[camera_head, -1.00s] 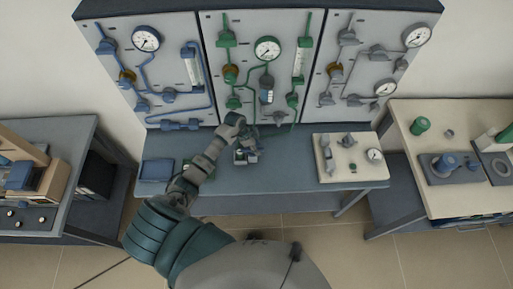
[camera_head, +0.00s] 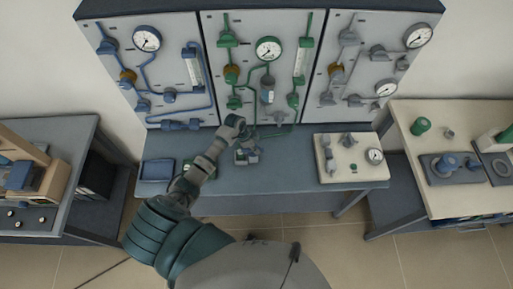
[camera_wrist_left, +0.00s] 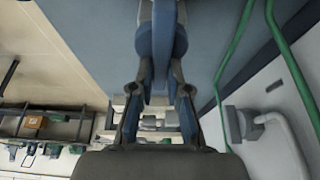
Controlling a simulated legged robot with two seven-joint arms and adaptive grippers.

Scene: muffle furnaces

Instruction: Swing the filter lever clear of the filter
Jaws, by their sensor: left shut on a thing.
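My left gripper (camera_head: 247,138) reaches to the foot of the middle, green-piped panel (camera_head: 245,50), just above the bench. In the left wrist view its two fingers (camera_wrist_left: 160,100) are closed in on a slim blue-grey part, which looks like the lever (camera_wrist_left: 161,35). The lever's far end runs out of the top of that view. The filter looks to be the small cylinder (camera_head: 267,90) on the green piping, above and to the right of my gripper; I cannot tell whether the lever touches it. My right gripper is not in view.
Small dark fittings (camera_head: 245,156) stand on the blue-grey bench (camera_head: 285,170) beside my gripper. A blue tray (camera_head: 157,170) lies at its left, a pale gauge box (camera_head: 347,158) at its right. Green pipes (camera_wrist_left: 290,55) and a grey valve (camera_wrist_left: 240,122) show close by in the wrist view.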

